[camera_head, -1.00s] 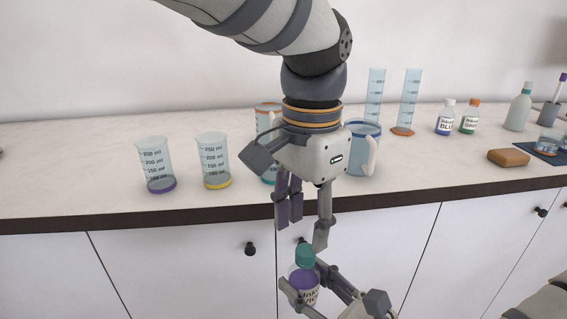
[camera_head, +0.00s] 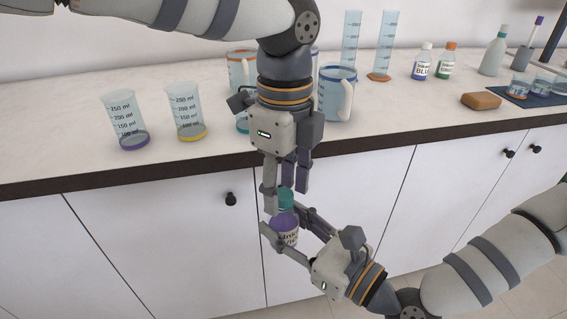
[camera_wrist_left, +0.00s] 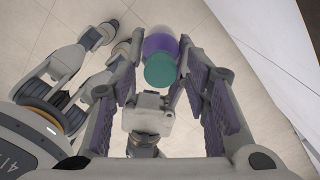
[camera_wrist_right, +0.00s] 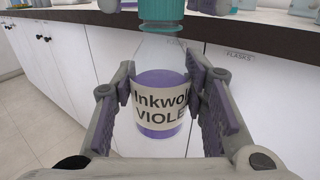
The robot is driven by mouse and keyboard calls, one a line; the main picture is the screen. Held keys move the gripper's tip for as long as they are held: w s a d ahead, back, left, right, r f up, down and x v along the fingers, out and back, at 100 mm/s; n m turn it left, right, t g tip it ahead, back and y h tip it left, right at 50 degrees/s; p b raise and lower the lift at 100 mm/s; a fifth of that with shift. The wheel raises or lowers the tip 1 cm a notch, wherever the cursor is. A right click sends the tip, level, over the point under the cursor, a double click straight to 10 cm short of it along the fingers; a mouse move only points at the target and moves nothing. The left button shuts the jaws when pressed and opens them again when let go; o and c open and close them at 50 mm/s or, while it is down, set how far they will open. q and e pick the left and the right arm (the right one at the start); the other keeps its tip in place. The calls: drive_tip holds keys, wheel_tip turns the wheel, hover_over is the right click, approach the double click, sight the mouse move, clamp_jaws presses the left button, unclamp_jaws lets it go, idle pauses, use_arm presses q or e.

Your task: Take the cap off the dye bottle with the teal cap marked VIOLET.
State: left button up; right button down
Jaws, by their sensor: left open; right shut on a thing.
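The dye bottle (camera_head: 284,229) has violet liquid and a label reading VIOLET in the right wrist view (camera_wrist_right: 160,108). Its teal cap (camera_head: 286,197) is on its top; the cap also shows in the left wrist view (camera_wrist_left: 160,71). My right gripper (camera_head: 284,226) is shut on the bottle's body and holds it upright in front of the counter. My left gripper (camera_head: 286,198) points down from above, open, with its fingers on either side of the cap. Whether a finger touches the cap cannot be told.
The counter's front edge (camera_head: 220,162) is just behind the grippers. On it stand a beaker with a purple base (camera_head: 126,122), one with a yellow base (camera_head: 186,115), a blue-rimmed jug (camera_head: 335,98), an orange-rimmed jug (camera_head: 240,68) and two cylinders. Blue and green dye bottles stand further right.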

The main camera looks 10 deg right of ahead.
use_arm(q)
drive_tip(key=shift+c, duration=0.6)
clamp_jaws()
drive_tip(key=n, duration=0.3)
drive_tip(key=shift+n, duration=0.3)
drive_tip(key=n, duration=0.3)
drive_tip(key=shift+n, duration=0.4)
drive_tip(key=n, duration=1.3)
drive_tip(key=shift+w, duration=0.1)
drive_tip(key=shift+r, duration=0.15)
